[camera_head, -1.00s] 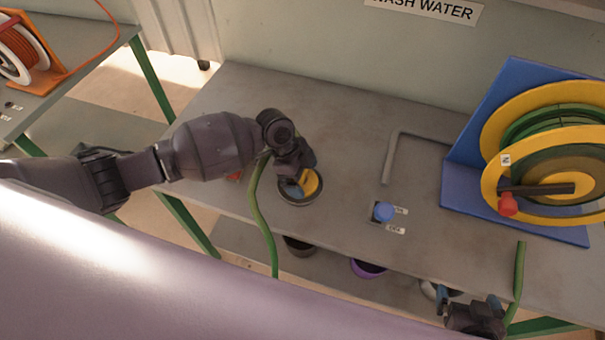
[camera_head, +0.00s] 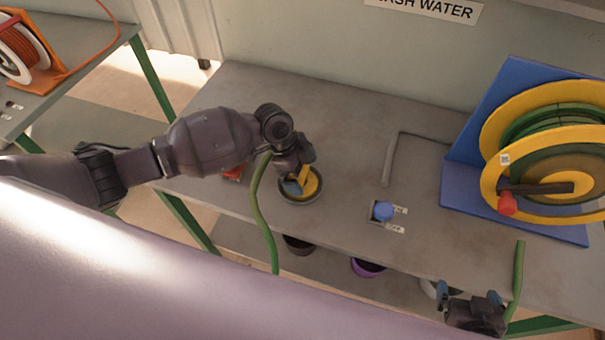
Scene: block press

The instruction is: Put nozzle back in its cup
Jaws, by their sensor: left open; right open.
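A round dark cup (camera_head: 301,201) stands near the table's front edge. A yellow part (camera_head: 313,186), seemingly the nozzle, shows inside its rim. My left gripper (camera_head: 298,184) points down into the cup, open, with a blue fingertip beside the yellow part. The gripper hides much of the nozzle, so I cannot tell how deep it sits. A green hose (camera_head: 262,215) runs from behind the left gripper over the front edge. My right gripper (camera_head: 467,292) is open and empty at the lower right, next to another hanging length of green hose (camera_head: 518,270).
A blue-framed reel (camera_head: 515,85) with yellow rims stands at the table's right. A blue knob (camera_head: 383,211) and a grey bent bar (camera_head: 390,160) lie between. A red object (camera_head: 233,173) is partly hidden by my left arm. Dark and purple containers (camera_head: 368,268) sit below.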

